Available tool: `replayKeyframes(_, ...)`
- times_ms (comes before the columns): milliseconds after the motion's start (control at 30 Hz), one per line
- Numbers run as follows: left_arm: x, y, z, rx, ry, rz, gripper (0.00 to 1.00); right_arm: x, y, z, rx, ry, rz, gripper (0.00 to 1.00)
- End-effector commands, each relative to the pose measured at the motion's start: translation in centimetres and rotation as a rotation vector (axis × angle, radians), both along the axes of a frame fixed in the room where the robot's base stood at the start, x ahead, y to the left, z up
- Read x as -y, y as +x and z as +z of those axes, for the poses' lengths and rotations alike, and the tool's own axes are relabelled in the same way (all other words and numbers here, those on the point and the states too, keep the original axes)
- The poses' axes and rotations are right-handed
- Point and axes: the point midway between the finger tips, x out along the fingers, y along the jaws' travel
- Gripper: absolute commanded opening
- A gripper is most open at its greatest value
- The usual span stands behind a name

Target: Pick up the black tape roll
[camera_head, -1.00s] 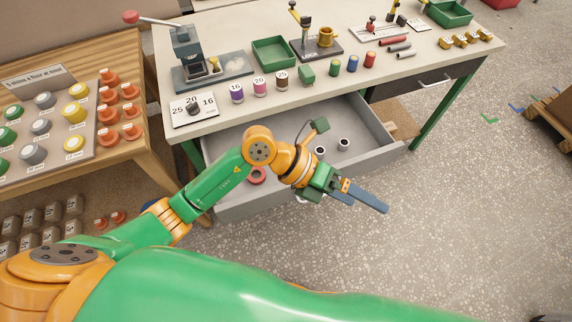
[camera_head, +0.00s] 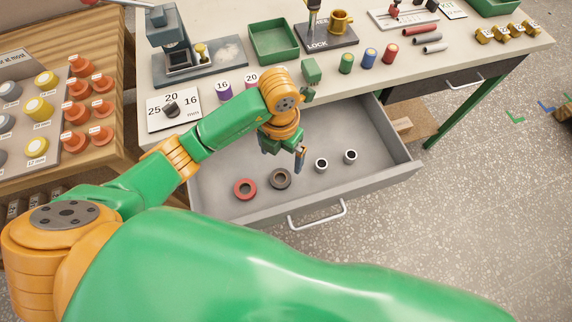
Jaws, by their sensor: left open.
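A dark ring, which looks like the black tape roll (camera_head: 272,184), lies flat in the open grey drawer (camera_head: 222,212). A red tape roll (camera_head: 237,192) lies left of it. Two smaller rolls with pale rims and dark centres, one nearer (camera_head: 321,171) and one farther right (camera_head: 350,161), are to its right. My left gripper (camera_head: 300,160) is open and empty, pointing down over the drawer, above and slightly right of the dark roll and apart from it. The gap between its fingers is seen edge-on.
The workbench top (camera_head: 225,75) above the drawer holds a press, a green tray (camera_head: 274,45), coloured spools and brass pieces. The drawer handle (camera_head: 318,215) sticks out in front. A wooden table (camera_head: 105,150) with orange pieces stands at left.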

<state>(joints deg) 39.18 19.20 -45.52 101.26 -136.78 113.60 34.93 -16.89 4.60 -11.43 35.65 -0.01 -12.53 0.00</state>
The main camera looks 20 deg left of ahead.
Motion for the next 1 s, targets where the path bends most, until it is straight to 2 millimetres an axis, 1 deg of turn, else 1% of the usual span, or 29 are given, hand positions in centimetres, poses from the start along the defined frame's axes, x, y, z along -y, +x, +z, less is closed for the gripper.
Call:
replayKeyframes(33, 0.0, 0.0, -1.9, 0.0, -0.001, -0.001, 1.0, 0.0, -0.1, -1.9, -0.001, 0.0, 0.0, 0.47)
replayKeyframes(200, 0.0, -0.1, -4.7, -0.001, -0.002, -0.001, 1.0, 0.0, -0.6, -4.7, -0.01, -0.001, 0.0, 0.47)
replayKeyframes(300, 0.0, -0.1, -5.7, -0.001, -0.002, -0.001, 1.0, 0.0, -0.7, -5.8, -0.013, -0.002, 0.001, 0.47)
replayKeyframes(467, 0.0, -0.1, -6.8, -0.004, -0.002, 0.0, 1.0, 0.0, -0.7, -5.4, -0.012, -0.002, 0.001, 0.47)
replayKeyframes(567, -0.1, -0.1, -8.3, -0.007, -0.002, 0.001, 1.0, 0.0, -0.6, -5.1, -0.011, -0.001, 0.001, 0.47)
replayKeyframes(700, -0.4, 0.2, -11.2, -0.006, -0.002, 0.0, 1.0, 0.0, -0.6, -4.9, -0.011, -0.001, 0.001, 0.47)
replayKeyframes(800, -0.5, 0.3, -12.4, -0.003, -0.001, -0.001, 1.0, 0.0, -0.6, -5.0, -0.01, -0.001, 0.001, 0.47)
replayKeyframes(1000, -0.5, 0.3, -12.6, 0.0, -0.002, -0.002, 1.0, 0.0, -0.5, -5.0, -0.009, -0.001, 0.001, 0.47)
